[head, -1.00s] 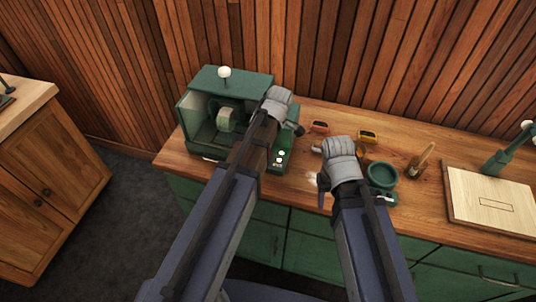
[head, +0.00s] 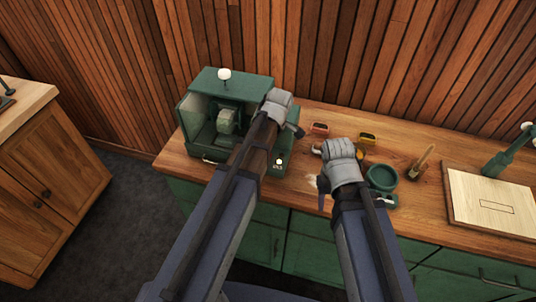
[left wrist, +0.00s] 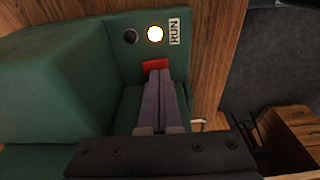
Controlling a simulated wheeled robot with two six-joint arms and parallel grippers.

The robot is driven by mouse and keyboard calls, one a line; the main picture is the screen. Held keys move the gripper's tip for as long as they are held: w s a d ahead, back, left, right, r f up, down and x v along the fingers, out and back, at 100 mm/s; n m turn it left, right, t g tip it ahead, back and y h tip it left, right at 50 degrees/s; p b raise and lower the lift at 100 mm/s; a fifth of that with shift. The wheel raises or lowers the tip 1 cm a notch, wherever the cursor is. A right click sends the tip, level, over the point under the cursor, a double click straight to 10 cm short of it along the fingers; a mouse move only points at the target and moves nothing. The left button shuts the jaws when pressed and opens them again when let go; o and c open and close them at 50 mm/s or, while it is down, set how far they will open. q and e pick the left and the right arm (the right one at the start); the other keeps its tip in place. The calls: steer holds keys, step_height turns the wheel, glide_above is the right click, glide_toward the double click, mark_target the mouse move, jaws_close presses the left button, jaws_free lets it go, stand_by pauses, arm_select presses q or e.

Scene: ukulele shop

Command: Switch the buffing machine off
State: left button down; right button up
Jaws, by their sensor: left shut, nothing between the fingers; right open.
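The green buffing machine (head: 215,82) stands at the left end of the wooden counter, its wheel (head: 227,121) inside the open-fronted housing. In the left wrist view, its panel has a red switch (left wrist: 155,65), a pale bright round lamp (left wrist: 155,34) beside a RUN label (left wrist: 174,32), and a dark round fitting (left wrist: 130,36). My left gripper (left wrist: 160,72) is shut and empty, its fingertips at the red switch; I cannot tell whether they touch. In the head view my left arm hides part of the machine. My right gripper (head: 319,168) is open over the counter, right of the machine.
Another wooden cabinet (head: 40,185) stands left, across open floor.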

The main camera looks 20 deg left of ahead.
arm_select(q)
step_height(320, 180, up, 6)
steer(key=p, duration=0.5)
steer(key=shift+p, duration=0.3)
steer(key=shift+r, duration=0.1)
steer(key=s+d+f+m+b, duration=0.2)
steer(key=s+d+m, duration=0.3)
steer(key=m, duration=0.5)
steer(key=s+d+f+m+b, duration=0.1)
steer(key=s+d+m, duration=0.4)
steer(key=s+m, duration=0.4)
steer(key=shift+s+d+f+m+h+b, duration=0.15)
steer(key=shift+f+m+h+b, duration=0.2)
steer(key=shift+m, duration=0.85)
